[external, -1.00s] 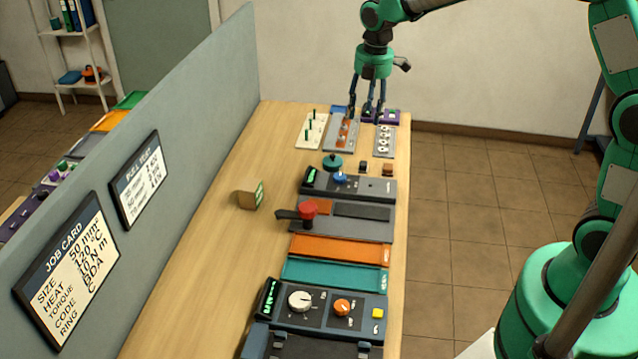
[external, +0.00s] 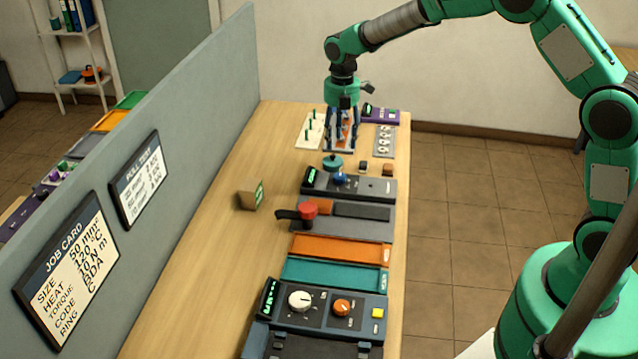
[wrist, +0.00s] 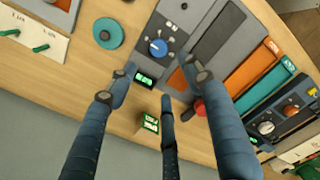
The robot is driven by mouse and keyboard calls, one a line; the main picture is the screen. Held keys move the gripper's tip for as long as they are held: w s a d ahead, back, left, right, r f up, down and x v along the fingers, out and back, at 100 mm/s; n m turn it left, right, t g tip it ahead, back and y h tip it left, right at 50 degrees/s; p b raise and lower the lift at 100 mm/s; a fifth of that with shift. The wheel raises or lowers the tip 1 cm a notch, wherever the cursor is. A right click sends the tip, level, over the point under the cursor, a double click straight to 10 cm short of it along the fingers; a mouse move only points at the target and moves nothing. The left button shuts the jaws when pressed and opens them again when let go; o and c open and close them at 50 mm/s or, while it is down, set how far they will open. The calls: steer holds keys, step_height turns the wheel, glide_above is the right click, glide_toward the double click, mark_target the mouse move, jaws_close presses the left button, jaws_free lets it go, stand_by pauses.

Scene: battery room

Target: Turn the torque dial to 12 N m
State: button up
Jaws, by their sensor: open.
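A blue dial (external: 340,179) sits on a dark grey panel (external: 376,188) in the middle of the bench. It also shows in the wrist view (wrist: 158,47), with a lit green display (wrist: 144,79) at the panel's end. The marks around the dial and the display's digits are too small to read. I cannot confirm from its label that this is the torque dial. My gripper (external: 342,143) is open, fingers pointing down, above the far part of the bench. It is beyond the blue dial and apart from it. The wrist view shows its three spread fingers (wrist: 160,84), holding nothing.
A teal round piece (external: 332,162) stands beside the panel. A red-knobbed lever (external: 308,208), an orange tray (external: 338,249), a teal tray (external: 330,276) and a panel with white (external: 299,301) and orange dials (external: 342,307) lie nearer. A grey partition (external: 190,140) stands left.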

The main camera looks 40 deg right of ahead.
mark_target(339, 177)
step_height(339, 177, down, 14)
steer(key=shift+r+b, duration=0.15)
steer(key=shift+b, duration=0.85)
steer(key=shift+c, duration=0.5)
steer(key=c, duration=1)
